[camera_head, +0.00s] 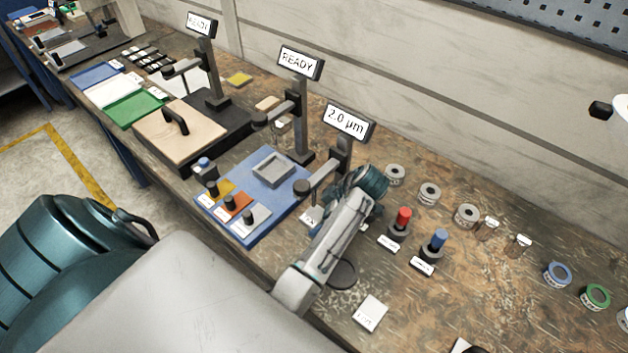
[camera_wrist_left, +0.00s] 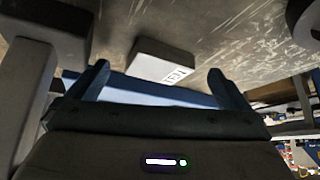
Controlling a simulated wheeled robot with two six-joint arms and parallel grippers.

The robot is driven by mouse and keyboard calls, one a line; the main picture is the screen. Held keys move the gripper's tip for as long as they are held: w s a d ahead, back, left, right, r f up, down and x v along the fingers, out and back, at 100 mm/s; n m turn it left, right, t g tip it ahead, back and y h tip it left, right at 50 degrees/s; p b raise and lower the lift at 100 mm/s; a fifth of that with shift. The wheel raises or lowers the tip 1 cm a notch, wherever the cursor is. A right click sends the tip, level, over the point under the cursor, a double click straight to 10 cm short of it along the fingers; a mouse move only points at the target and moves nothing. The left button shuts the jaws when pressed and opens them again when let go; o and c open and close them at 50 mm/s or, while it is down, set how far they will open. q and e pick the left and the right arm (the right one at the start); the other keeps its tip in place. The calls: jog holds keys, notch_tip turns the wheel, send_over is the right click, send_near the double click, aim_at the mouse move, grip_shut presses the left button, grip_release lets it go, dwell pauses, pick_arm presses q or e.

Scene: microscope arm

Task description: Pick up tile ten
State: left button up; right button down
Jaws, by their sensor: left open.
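A pale tile (camera_wrist_left: 160,62) with a small printed label, which seems to read TEN, lies on the worktop in the left wrist view. My left gripper (camera_wrist_left: 158,78) is open, its two dark fingers apart on either side of the tile's near part in the picture. The fingers do not appear to touch it. In the head view my left arm reaches over the bench near the stand marked 2.0 µm (camera_head: 347,121), and the fingers are hidden. A small white labelled piece (camera_head: 310,215) shows just left of the arm there. My right gripper is not in view.
The 2.0 µm stand's arm (camera_head: 318,183) is close to my left arm. A blue board (camera_head: 262,228) lies to its left. Red (camera_head: 404,217) and blue (camera_head: 439,238) knobs stand right. Another white tile (camera_head: 370,313) lies in front, with bare worktop around it.

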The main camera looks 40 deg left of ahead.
pick_arm(q)
jog(key=shift+x, duration=1.05)
jog(key=shift+r, duration=0.15)
jog(key=c, duration=1.7)
jog(key=shift+c, duration=0.6)
jog(key=shift+a+r, duration=0.1)
jog(key=shift+r, duration=0.05)
